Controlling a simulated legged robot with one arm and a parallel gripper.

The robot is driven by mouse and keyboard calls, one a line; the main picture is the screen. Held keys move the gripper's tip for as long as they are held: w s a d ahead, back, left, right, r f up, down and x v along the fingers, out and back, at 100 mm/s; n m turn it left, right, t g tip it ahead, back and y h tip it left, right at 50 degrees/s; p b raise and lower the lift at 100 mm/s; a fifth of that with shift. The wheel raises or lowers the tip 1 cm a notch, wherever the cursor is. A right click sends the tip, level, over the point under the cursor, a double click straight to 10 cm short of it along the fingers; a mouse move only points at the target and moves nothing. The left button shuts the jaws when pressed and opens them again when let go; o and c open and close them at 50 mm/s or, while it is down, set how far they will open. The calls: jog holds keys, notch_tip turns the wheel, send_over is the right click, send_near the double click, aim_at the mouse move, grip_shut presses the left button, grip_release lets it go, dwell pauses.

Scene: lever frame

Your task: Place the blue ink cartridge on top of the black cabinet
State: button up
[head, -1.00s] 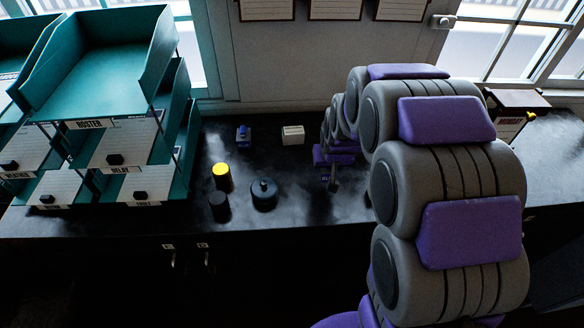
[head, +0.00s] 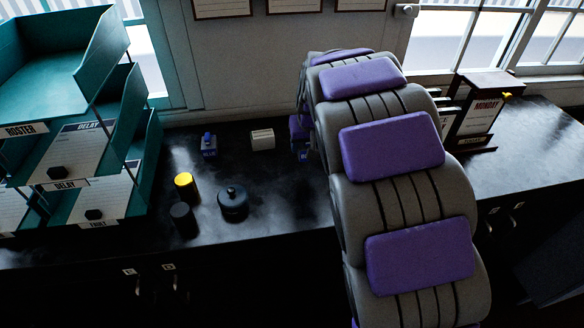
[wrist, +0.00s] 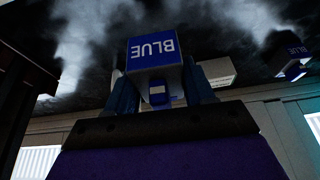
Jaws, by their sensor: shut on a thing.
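My gripper (wrist: 161,86) is shut on the blue ink cartridge (wrist: 152,50), a small block with a blue face lettered BLUE, between its two dark blue fingers in the wrist view. In the head view my arm hides the cartridge and most of the gripper; only a purple part shows at the arm's left edge. A second blue-labelled block (wrist: 292,62) shows at the right of the wrist view, apart from the gripper. A blue item (head: 208,145) stands on the counter in the head view. The black cabinet (head: 285,215) has a dark, glossy top and doors in front.
A yellow-topped cylinder (head: 186,186), a black cylinder (head: 182,219), a round black pot (head: 233,203) and a white box (head: 262,139) stand on the top. Teal trays (head: 130,150) are at left.

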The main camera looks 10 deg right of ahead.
aim_at(298, 170)
jog(key=f, duration=0.1)
jog(key=d+f, duration=0.1)
jog(key=f, duration=0.1)
jog(key=shift+f+b, duration=0.2)
jog(key=shift+b, duration=0.1)
jog(key=a+f, duration=0.1)
jog(key=f, duration=0.1)
jog(key=a+f+b, duration=0.1)
jog(key=a+f, duration=0.1)
jog(key=shift+f, duration=0.2)
jog(key=shift+d+r, duration=0.1)
jog(key=shift+d, duration=0.95)
jog(key=o, duration=0.8)
jog(key=shift+d, duration=0.35)
jog(key=shift+o, duration=1.2)
jog(key=shift+a, duration=1.2)
jog(key=shift+d+r, duration=0.25)
jog(key=shift+d, duration=0.3)
jog(key=s+p+v, duration=0.1)
jog(key=p+v, duration=0.1)
jog(key=v, duration=1)
jog(key=s+f+g, duration=0.2)
jog(key=s+g, duration=0.1)
jog(key=s, duration=1.5)
jog(key=s+f+g, duration=0.2)
jog(key=s+g, duration=0.1)
jog(key=s, duration=1.5)
jog(key=shift+s+f, duration=0.15)
jog(key=shift+s, duration=0.2)
jog(key=shift+a, duration=0.15)
